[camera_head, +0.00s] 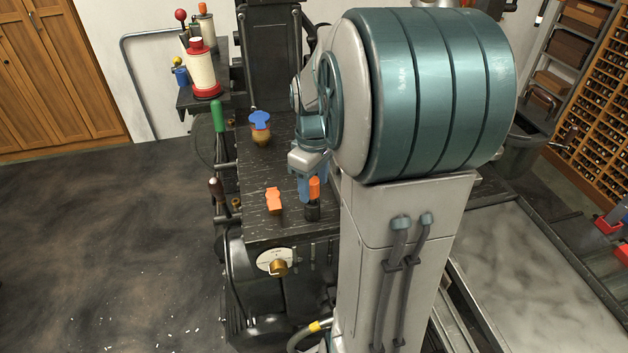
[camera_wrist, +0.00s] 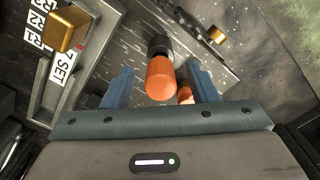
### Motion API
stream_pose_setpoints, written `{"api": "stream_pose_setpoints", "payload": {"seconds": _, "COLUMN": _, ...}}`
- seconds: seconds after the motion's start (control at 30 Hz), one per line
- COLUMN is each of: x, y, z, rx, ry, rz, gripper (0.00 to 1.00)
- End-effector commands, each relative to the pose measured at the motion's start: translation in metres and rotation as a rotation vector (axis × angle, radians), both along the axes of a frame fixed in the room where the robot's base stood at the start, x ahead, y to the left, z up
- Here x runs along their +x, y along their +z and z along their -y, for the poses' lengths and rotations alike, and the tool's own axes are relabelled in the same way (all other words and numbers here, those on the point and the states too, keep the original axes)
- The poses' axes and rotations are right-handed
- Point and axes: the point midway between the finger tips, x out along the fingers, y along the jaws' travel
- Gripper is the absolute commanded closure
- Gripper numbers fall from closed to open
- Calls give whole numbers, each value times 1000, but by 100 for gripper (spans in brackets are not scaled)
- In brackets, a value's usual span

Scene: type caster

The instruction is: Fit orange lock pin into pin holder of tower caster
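An upright orange cylinder with a black lower part (camera_head: 314,188) stands near the front right of the dark worktop. In the wrist view the orange cylinder (camera_wrist: 160,80) lies between the two blue fingers of my gripper (camera_wrist: 160,88), with a gap on each side. In the head view my gripper (camera_head: 308,188) points down right beside it. My gripper is open and holds nothing. A second, notched orange piece (camera_head: 274,200) lies on the worktop to the left. It is partly hidden behind the cylinder in the wrist view (camera_wrist: 185,95). I cannot tell which is the lock pin, nor identify the pin holder.
The worktop (camera_head: 262,222) belongs to a dark machine. A blue-topped brass piece (camera_head: 260,124) stands farther back on it. A dial with a brass knob (camera_head: 278,266) is on the machine's front. A red and cream container (camera_head: 202,72) stands at the back left.

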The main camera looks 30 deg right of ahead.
Motion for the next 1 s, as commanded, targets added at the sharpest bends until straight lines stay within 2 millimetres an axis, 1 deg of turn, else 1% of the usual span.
{"api": "stream_pose_setpoints", "payload": {"seconds": 0.2, "x": 0, "y": 1, "z": 0, "rx": 0, "ry": 0, "rz": 0, "gripper": 47}}
{"api": "stream_pose_setpoints", "payload": {"seconds": 0.27, "x": 0, "y": 4, "z": 0, "rx": 0, "ry": 0, "rz": 1, "gripper": 47}}
{"api": "stream_pose_setpoints", "payload": {"seconds": 0.33, "x": 1, "y": 12, "z": 0, "rx": -1, "ry": 0, "rz": 4, "gripper": 47}}
{"api": "stream_pose_setpoints", "payload": {"seconds": 0.47, "x": 1, "y": 36, "z": 0, "rx": -3, "ry": 1, "rz": 6, "gripper": 47}}
{"api": "stream_pose_setpoints", "payload": {"seconds": 0.7, "x": 1, "y": 92, "z": 0, "rx": -2, "ry": 0, "rz": 4, "gripper": 47}}
{"api": "stream_pose_setpoints", "payload": {"seconds": 0.8, "x": 1, "y": 111, "z": 0, "rx": -1, "ry": 1, "rz": 4, "gripper": 47}}
{"api": "stream_pose_setpoints", "payload": {"seconds": 0.9, "x": 1, "y": 125, "z": 0, "rx": 0, "ry": 1, "rz": 1, "gripper": 47}}
{"api": "stream_pose_setpoints", "payload": {"seconds": 1.0, "x": 0, "y": 134, "z": 0, "rx": 0, "ry": 0, "rz": 1, "gripper": 47}}
